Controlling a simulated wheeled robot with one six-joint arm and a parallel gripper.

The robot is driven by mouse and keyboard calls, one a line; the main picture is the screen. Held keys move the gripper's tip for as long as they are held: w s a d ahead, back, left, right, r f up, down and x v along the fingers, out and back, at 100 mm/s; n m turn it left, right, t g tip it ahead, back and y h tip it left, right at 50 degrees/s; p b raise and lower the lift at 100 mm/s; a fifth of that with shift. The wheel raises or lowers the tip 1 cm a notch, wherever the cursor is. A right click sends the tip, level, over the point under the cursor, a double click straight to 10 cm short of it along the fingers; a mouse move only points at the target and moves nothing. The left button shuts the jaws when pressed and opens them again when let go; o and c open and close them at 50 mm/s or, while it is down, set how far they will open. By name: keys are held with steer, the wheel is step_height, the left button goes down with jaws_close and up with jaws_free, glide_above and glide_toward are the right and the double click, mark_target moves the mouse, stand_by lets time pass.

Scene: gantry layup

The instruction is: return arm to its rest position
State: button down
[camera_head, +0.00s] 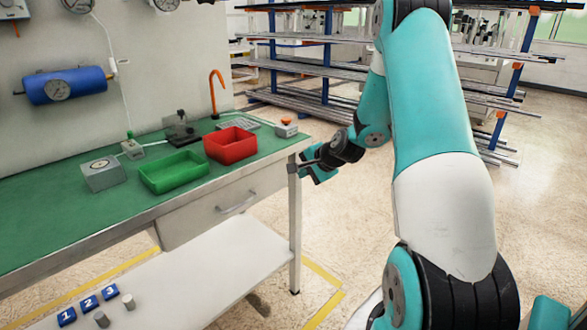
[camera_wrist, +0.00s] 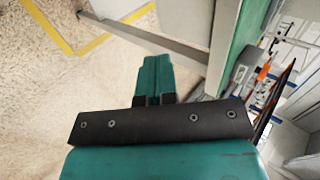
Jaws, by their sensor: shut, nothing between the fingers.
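My arm rises at the right of the head view and folds back down toward the bench. My gripper (camera_head: 294,166) hangs at the right end of the bench, just off its corner and near the table's height. In the wrist view my gripper's fingers (camera_wrist: 155,65) lie together, shut, with nothing held between them. They point toward the floor and the bench leg. Whether the fingers touch the bench edge is hard to tell in the head view.
The green-topped bench (camera_head: 60,230) carries a green bin (camera_head: 172,172), a red bin (camera_head: 230,145), a grey box with a dial (camera_head: 103,174) and small devices. A lower shelf (camera_head: 215,280) holds small cylinders. A blue rack (camera_head: 327,60) with bars stands behind. Floor right of the bench is open.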

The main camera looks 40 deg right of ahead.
steer(key=shift+s+r, duration=0.1)
steer(key=s+a+r+n+g+y+p, duration=0.25)
steer(key=a+r+n, duration=0.35)
steer(key=a, duration=0.6)
steer(key=s+a+r+n+g+y+p, duration=0.1)
steer(key=a+r+n+y+p, duration=0.3)
steer(key=a+r, duration=0.65)
steer(key=s+a+r+n+g+h+p, duration=0.1)
steer(key=s+a+r+n+g+p, duration=0.1)
steer(key=s+a+n, duration=0.5)
steer(key=s+a+r+n+g+h+p, duration=0.1)
steer(key=s+a+r+n+g, duration=0.3)
steer(key=s, duration=1.1)
steer(key=a+r+n+p, duration=0.1)
steer(key=a+r+n, duration=0.2)
steer(key=a, duration=0.2)
steer(key=shift+s+n+h, duration=0.3)
steer(key=shift+s+h, duration=0.05)
